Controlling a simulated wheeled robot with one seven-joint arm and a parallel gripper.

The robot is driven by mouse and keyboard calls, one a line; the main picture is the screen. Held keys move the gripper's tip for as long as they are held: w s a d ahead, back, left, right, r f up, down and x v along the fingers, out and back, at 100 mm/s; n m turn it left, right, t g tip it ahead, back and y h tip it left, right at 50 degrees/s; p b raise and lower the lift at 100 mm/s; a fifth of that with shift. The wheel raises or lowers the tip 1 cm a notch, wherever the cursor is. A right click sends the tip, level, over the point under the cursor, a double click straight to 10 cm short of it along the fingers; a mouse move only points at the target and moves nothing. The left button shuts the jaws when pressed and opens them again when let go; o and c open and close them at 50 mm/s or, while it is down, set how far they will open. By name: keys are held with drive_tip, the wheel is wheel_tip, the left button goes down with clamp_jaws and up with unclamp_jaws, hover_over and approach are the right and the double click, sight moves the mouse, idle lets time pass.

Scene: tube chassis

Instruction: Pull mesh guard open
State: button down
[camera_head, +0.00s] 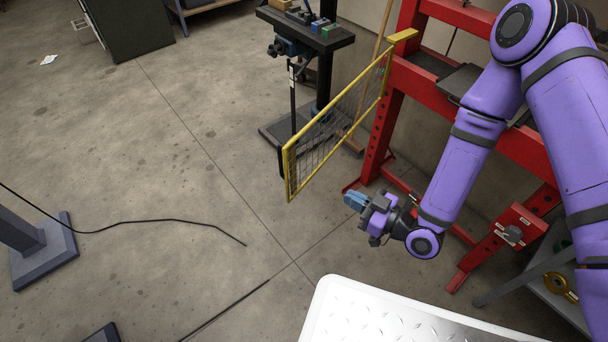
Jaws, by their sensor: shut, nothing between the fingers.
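The mesh guard (335,128) is a yellow frame with dark wire mesh. Its right end meets the red press frame (390,95), and it stands swung out from it towards the lower left. Its near free edge is at the lower left. My gripper (352,201) has blue fingers and is shut and empty. It is to the right of the guard's free end and in front of the red frame's base, apart from the guard as far as I can see.
A white tread-plate surface (380,315) is at the bottom. A dark workbench stand (310,40) with tools is behind the guard. Black cables (190,222) lie on the floor. A grey shelf (550,290) holds a yellow roll at right.

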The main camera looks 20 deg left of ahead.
approach(296, 171)
drive_tip(key=x, duration=0.7)
drive_tip(key=shift+a+f, duration=0.15)
drive_tip(key=shift+a, duration=0.15)
drive_tip(key=shift+w+a, duration=0.1)
drive_tip(key=w+a+m+t+h, duration=0.1)
drive_tip(key=w+a+m+t, duration=0.1)
drive_tip(key=a, duration=0.6)
drive_tip(key=w+a+m+t+h, duration=0.1)
drive_tip(key=w+a+t, duration=0.2)
drive_tip(key=a, duration=0.5)
drive_tip(key=shift+w+m, duration=0.4)
drive_tip(key=shift+w, duration=0.25)
drive_tip(key=shift+d, duration=0.1)
